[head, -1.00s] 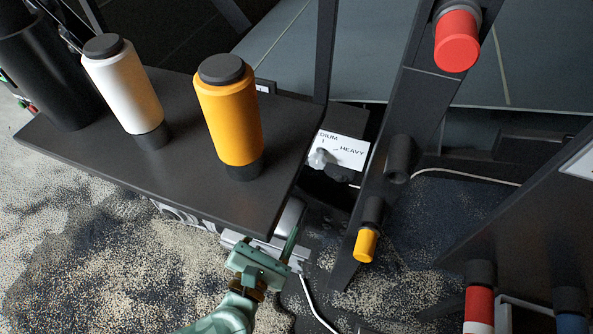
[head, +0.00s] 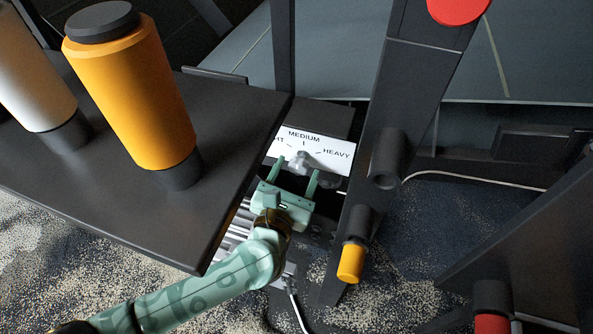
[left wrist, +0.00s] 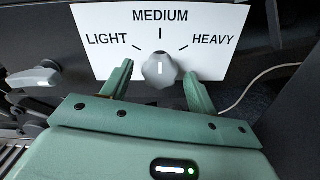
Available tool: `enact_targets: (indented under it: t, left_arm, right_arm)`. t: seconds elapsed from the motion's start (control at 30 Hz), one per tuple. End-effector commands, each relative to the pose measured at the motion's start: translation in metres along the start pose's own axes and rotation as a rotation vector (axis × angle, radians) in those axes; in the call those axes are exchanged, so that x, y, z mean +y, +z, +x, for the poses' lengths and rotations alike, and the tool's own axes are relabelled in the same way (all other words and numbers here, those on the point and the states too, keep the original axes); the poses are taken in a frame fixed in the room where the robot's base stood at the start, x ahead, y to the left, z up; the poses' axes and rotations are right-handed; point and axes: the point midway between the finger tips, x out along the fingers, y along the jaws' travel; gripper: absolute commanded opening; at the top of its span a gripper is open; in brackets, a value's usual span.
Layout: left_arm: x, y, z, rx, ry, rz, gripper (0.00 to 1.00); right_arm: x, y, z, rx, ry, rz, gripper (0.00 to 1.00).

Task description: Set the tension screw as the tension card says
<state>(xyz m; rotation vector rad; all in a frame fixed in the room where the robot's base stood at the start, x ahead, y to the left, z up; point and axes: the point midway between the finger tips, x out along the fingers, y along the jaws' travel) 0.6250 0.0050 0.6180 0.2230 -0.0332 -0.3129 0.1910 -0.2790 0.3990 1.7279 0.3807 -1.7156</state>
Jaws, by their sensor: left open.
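The tension screw (head: 302,159) is a grey knob in front of a white scale plate (head: 335,165) marked LIGHT, MEDIUM and HEAVY. In the left wrist view, the knob (left wrist: 160,70) has a white mark pointing up toward MEDIUM on the plate (left wrist: 100,55). My left gripper (head: 298,172) is open, its fingers pointing at the knob. In the left wrist view, its fingertips (left wrist: 158,78) stand on either side of the knob, with gaps showing. I cannot make out a tension card. My right gripper is out of view.
A dark slanted post (head: 400,100) with a yellow-tipped peg (head: 352,262) stands close on the right. A grey lever (left wrist: 35,80) is left of the plate.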

Motion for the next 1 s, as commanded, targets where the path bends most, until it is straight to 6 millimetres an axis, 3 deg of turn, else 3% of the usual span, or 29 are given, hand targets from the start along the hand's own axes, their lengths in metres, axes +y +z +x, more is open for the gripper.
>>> enact_targets:
  t: [0.37, 0.53, 1.0]
  left_arm:
    - [0.000, 0.001, 0.007, -0.001, 0.000, 0.000, 0.59]
    - [0.000, 0.001, 0.007, -0.001, 0.000, 0.000, 0.14]
    - [0.001, 0.004, 0.007, -0.002, 0.002, 0.087, 0.15]
  right_arm:
    - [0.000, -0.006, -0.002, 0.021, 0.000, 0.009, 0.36]
    - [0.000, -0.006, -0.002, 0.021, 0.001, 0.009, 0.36]
    - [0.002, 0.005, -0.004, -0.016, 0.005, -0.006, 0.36]
